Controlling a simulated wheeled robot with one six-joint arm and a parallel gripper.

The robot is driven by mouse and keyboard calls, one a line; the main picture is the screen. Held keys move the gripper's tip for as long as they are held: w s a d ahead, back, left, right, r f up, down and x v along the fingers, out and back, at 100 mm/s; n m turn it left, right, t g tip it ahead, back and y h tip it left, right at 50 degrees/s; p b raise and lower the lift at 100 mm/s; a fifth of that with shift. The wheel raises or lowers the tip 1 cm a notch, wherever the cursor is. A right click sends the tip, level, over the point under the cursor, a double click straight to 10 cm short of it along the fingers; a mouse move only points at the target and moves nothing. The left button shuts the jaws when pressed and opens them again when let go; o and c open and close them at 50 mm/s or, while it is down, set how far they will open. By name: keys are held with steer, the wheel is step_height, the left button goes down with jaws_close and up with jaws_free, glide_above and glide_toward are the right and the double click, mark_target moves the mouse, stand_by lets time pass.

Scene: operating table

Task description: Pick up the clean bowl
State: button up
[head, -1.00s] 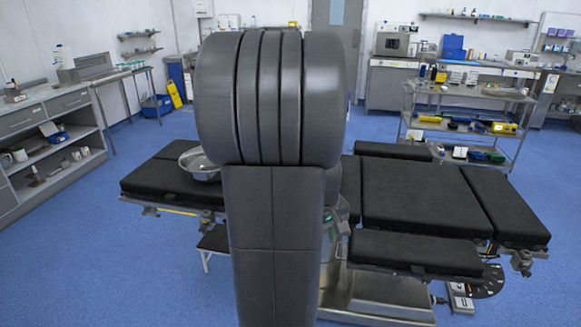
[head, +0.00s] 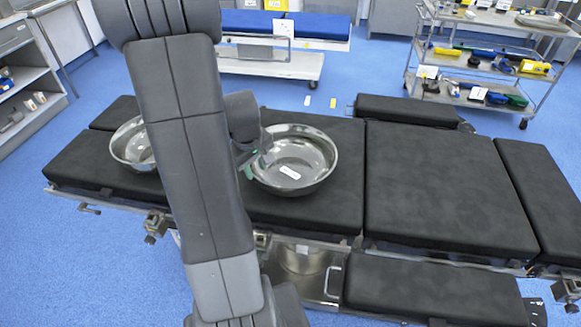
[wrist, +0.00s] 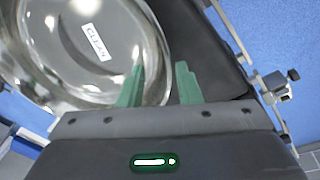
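The clean bowl (head: 312,160) is a shiny metal bowl with a white label inside, upright on the black operating table (head: 430,190). In the wrist view the label on the bowl (wrist: 60,75) reads "CLEAN". My gripper (wrist: 160,76) is open, with its two green fingers apart at the bowl's rim. One finger overlaps the bowl and the other is outside it, so the rim passes between them in the picture. Whether they touch the metal I cannot tell. In the head view my gripper (head: 255,168) is at the bowl's left edge.
A second metal bowl (head: 130,150) stands on the table to the left, partly hidden by my arm. A shelved cart (head: 490,60) with tools is at the back right, and a blue-topped trolley (head: 270,60) is behind. The right table pads are bare.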

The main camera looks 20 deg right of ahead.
mark_target(256, 174)
steer(key=shift+w+f, duration=0.2)
steer(key=shift+w, duration=0.15)
steer(key=shift+w+d+f, duration=0.1)
steer(key=shift+f, duration=1.15)
steer(key=shift+w+d+f, duration=0.1)
steer(key=shift+f, duration=1.1)
steer(key=shift+c, duration=0.2)
jaws_close()
